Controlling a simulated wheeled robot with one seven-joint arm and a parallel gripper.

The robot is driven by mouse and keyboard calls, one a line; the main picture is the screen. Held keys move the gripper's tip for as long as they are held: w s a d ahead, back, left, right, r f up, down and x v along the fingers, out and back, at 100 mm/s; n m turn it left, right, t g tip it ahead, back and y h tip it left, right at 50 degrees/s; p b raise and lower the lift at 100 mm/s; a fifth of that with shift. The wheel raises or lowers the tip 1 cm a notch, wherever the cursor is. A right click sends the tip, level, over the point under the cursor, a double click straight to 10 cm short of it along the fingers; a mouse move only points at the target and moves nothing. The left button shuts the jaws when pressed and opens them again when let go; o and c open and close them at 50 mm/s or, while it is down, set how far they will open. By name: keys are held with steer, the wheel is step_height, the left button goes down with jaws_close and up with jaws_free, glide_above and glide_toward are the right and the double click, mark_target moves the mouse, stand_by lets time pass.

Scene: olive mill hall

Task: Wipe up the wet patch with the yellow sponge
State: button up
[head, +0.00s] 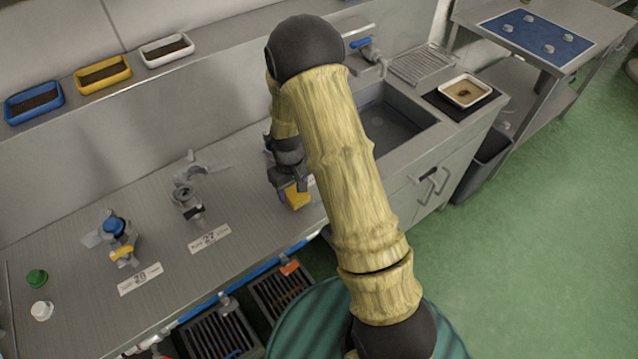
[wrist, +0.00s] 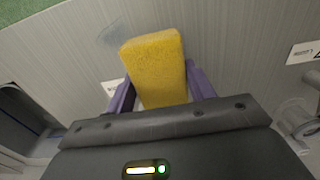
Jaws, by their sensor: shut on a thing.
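The yellow sponge (head: 297,198) is in my gripper (head: 290,186), over the metal counter (head: 250,245) to the left of the sink. In the wrist view, the sponge (wrist: 154,65) stands out between the two purple fingers of my gripper (wrist: 160,85), which is shut on it. I cannot tell whether the sponge touches the counter. A faint darker smudge, which may be the wet patch (wrist: 108,36), shows on the counter just beyond and left of the sponge in the wrist view. In the head view I cannot make out the patch; my arm covers part of the counter.
The sink (head: 398,120) lies right of my gripper, with a blue-handled tap (head: 362,44) behind it. Valve parts stand on the counter at left, one with a blue top (head: 115,226). Blue, yellow and white trays (head: 103,75) sit on the back ledge.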

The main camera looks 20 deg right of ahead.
steer(key=shift+s+r+p, duration=0.2)
steer(key=shift+r+p, duration=0.1)
steer(key=shift+r, duration=0.4)
step_height(320, 180, up, 2)
steer(key=shift+w+p, duration=0.15)
steer(key=shift+p, duration=0.65)
steer(key=shift+r+p, duration=0.7)
steer(key=shift+r, duration=0.35)
